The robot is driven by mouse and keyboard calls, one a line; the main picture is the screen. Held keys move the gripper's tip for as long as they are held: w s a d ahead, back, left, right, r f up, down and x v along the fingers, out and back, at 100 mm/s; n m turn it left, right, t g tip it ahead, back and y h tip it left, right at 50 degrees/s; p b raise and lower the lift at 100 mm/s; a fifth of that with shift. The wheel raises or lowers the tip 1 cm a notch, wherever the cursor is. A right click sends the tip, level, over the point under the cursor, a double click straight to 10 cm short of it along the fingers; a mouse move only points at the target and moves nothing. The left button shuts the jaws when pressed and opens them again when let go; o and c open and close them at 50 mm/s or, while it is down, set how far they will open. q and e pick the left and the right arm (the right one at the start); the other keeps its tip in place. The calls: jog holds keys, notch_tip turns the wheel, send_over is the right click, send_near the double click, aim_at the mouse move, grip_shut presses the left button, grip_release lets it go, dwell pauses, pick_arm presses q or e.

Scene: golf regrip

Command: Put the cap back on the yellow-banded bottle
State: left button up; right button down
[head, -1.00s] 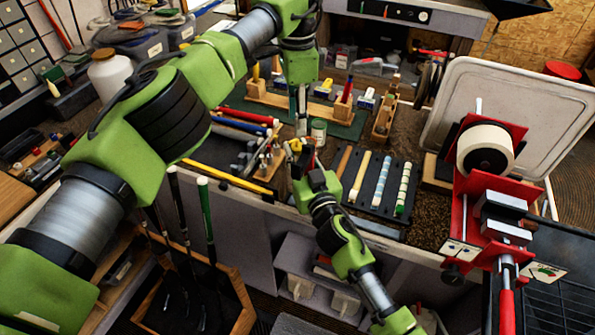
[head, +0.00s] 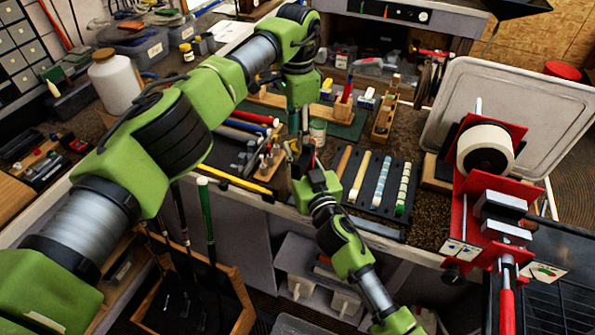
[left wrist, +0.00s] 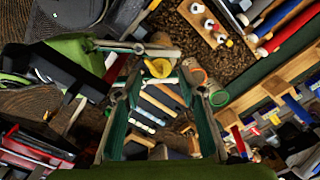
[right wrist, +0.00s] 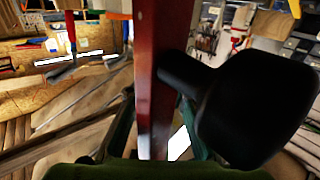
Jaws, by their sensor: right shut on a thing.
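My left gripper (head: 303,135) points down over the bench; in the left wrist view (left wrist: 160,100) its fingers stand apart with nothing between them. A small yellow round thing (left wrist: 158,68) shows just past its fingertips, beside a grey bar; I cannot tell whether it is the cap or the bottle's band. My right gripper (head: 304,158) is close below the left one. In the right wrist view it is shut on a dark red upright thing (right wrist: 157,80), with a black cylinder (right wrist: 250,105) beside it. Small dark-topped bottles (head: 187,52) stand at the back left; their bands are unclear.
An open-looking can (head: 318,130) stands beside my left gripper. A dark rack with pale strips (head: 372,180) lies to the right. Wooden tool holders (head: 385,118) stand behind. A red vise (head: 500,232) is at the far right.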

pick_arm(q)
jog(key=shift+f, duration=1.65)
grip_shut()
jog(key=shift+o, duration=0.4)
grip_release()
jog(key=shift+r, duration=0.15)
